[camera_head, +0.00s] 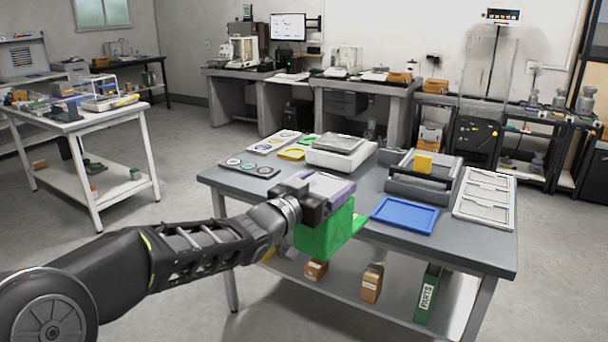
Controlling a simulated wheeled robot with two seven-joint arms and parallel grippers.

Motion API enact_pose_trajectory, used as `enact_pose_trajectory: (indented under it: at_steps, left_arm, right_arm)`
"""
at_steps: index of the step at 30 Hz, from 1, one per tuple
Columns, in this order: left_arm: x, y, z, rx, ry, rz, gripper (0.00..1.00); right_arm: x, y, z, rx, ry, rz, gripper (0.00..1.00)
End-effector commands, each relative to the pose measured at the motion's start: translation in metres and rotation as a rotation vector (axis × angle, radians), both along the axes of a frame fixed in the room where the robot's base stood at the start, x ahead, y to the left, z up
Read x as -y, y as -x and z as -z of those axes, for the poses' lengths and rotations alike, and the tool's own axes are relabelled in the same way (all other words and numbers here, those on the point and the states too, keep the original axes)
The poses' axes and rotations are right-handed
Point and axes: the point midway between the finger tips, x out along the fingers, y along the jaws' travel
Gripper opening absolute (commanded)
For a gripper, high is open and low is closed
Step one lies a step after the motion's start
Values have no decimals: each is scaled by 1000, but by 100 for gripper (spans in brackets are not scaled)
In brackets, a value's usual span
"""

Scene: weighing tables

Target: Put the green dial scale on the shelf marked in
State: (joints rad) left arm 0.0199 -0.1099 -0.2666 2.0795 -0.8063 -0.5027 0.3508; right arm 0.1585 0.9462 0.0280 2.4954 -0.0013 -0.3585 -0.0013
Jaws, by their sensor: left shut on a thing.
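The green dial scale (323,234) is a bright green block shape in front of the near edge of the grey table. My left gripper (308,198) is shut on it, with the fingers partly hidden and the scale hanging below them. Its dial face cannot be seen. A purple item with a pale top (332,186) shows just behind the gripper; I cannot tell if they touch. No shelf with a readable "in" mark is in view. My right gripper is not in view.
The grey table (462,246) carries a white scale (340,150), a blue tray (404,215), a grey crate (416,188) and a white divided tray (484,198). Its lower shelf holds cardboard boxes (372,283) and a green PARTS binder (428,294). Open floor lies left.

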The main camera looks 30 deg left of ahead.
Motion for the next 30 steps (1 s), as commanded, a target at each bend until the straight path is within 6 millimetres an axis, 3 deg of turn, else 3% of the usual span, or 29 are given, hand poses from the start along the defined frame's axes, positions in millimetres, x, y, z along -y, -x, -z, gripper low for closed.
enact_pose_trajectory:
  at_steps: [8,15,24,30]
  left_arm:
    - [51,-18,20,3,2,31,11]
    - [93,-26,66,-2,1,8,11]
    - [128,-14,129,-3,0,-50,11]
    - [142,0,156,3,-1,-71,11]
  right_arm:
    - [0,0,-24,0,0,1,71]
    - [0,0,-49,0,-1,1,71]
    - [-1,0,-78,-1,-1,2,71]
    - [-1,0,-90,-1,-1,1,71]
